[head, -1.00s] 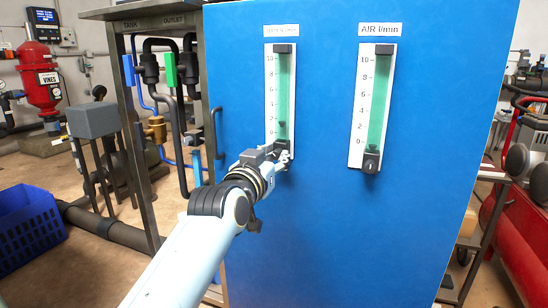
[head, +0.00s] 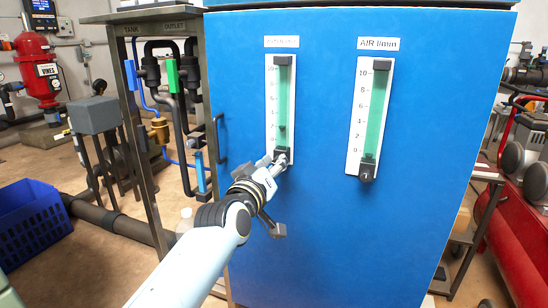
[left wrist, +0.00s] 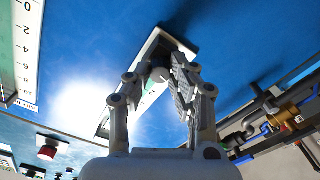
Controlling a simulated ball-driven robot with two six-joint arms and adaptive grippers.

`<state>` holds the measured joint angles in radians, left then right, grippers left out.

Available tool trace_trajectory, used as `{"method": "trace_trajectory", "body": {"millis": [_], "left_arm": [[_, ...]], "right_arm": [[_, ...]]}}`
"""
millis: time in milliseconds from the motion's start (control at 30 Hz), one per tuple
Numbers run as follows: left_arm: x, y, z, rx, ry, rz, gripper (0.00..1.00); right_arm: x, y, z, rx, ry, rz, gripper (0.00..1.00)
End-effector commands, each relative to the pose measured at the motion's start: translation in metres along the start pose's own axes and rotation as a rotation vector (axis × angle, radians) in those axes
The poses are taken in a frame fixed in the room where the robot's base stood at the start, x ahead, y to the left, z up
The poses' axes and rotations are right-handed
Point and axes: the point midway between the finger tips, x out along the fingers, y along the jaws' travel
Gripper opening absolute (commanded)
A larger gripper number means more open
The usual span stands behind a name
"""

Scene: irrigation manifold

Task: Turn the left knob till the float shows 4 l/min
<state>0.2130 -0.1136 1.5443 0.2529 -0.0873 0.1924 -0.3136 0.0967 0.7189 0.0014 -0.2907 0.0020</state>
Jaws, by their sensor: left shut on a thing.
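The left flowmeter (head: 271,110) is a white plate with a green tube on a blue panel. Its small dark float (head: 281,128) sits near the 2 mark; the exact reading is too small to tell. The left knob is at the foot of this meter, mostly hidden by my left gripper (head: 282,160). In the left wrist view my left gripper (left wrist: 160,78) is shut on the grey round knob (left wrist: 159,74), one finger on each side. The right flowmeter (head: 354,120), labelled AIR l/min, has its float low in the tube and its own dark knob (head: 367,172). My right gripper is out of view.
The blue panel (head: 400,230) is clear below the meters. A dark handle (head: 218,138) sticks out at its left edge. A metal frame with pipes (head: 145,130) stands to the left, and a blue crate (head: 30,225) is on the floor. Red equipment (head: 510,230) stands at right.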

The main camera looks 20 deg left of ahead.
Motion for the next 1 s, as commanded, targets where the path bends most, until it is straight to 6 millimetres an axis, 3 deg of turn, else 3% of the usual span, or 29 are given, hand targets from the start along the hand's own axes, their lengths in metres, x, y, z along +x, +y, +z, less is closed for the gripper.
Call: {"method": "trace_trajectory", "body": {"millis": [400,967,1000], "left_arm": [[0.0001,-0.0006,-0.0003,-0.203,0.001,0.000,0.00],[0.0001,-0.0009,-0.0002,-0.233,0.001,0.001,0.00],[0.0001,-0.0008,-0.0002,-0.233,0.002,0.001,0.25]], "right_arm": [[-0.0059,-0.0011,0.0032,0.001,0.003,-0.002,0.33],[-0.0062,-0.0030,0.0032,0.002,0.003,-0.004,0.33],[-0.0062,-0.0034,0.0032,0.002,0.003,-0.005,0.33]]}}
